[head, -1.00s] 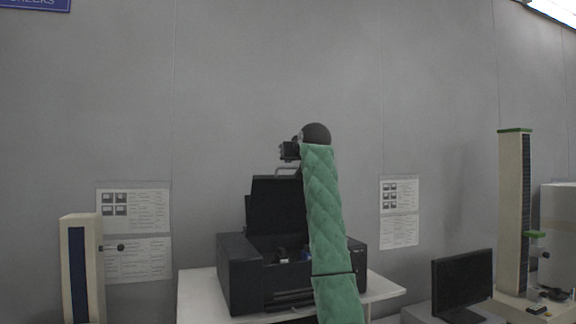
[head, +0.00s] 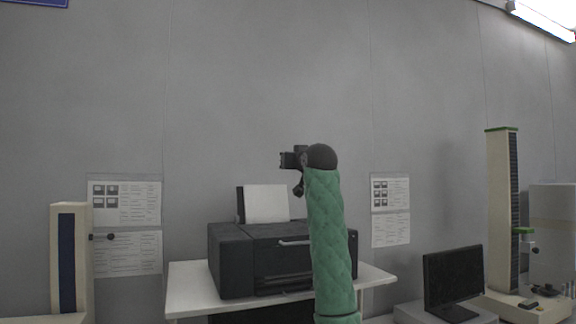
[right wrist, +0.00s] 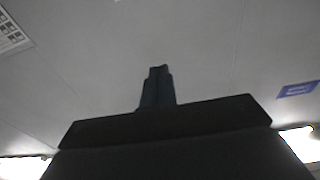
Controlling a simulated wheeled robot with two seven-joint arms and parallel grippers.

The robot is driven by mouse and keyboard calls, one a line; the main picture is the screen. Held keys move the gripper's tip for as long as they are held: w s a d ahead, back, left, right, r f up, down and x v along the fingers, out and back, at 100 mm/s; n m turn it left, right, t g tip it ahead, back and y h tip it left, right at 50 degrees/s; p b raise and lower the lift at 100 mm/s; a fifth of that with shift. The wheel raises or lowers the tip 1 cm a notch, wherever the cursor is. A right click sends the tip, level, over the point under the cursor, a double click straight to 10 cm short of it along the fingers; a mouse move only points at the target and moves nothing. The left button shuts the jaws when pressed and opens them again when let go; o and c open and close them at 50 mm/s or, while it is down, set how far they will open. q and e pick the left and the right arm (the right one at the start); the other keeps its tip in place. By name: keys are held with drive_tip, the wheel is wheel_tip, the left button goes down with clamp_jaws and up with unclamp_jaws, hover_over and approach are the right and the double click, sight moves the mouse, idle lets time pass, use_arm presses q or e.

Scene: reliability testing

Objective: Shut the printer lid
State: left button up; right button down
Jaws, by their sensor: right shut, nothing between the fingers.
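The black printer (head: 232,272) stands on the white table. Its lid (head: 262,231) lies down flat across the top, with the silver handle (head: 294,243) at its front edge. I see no gap under the lid, though my green-sleeved right arm covers the printer's right part. My right gripper is up above the printer, apart from the lid; its fingers are mostly hidden behind the wrist in the head view. In the right wrist view the right gripper (right wrist: 157,88) is shut and empty, with wall and ceiling lights behind it. My left gripper is not in view.
A white sheet (head: 267,203) stands in the rear paper support behind the lid. The white table (head: 190,292) has bare room left of the printer. A black monitor (head: 452,280) and a tall test stand (head: 500,210) are at right; another column (head: 68,255) is at left.

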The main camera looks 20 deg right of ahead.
use_arm(q)
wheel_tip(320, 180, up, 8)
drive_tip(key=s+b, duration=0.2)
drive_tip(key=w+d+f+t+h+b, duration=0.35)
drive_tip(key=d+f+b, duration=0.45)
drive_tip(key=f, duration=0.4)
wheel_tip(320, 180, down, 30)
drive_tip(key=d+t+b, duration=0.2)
drive_tip(key=b, duration=0.7)
use_arm(e)
drive_tip(key=shift+s+d+f+t, duration=0.1)
drive_tip(key=shift+s+f+t, duration=1.45)
drive_tip(key=shift+f, duration=2.55)
drive_tip(key=shift+s+f+t, duration=1.3)
drive_tip(key=shift+s+f, duration=0.35)
drive_tip(key=shift+f, duration=2.5)
drive_tip(key=shift+s+d+f+t, duration=0.1)
drive_tip(key=shift+s+f+t, duration=1.45)
drive_tip(key=shift+f, duration=2.55)
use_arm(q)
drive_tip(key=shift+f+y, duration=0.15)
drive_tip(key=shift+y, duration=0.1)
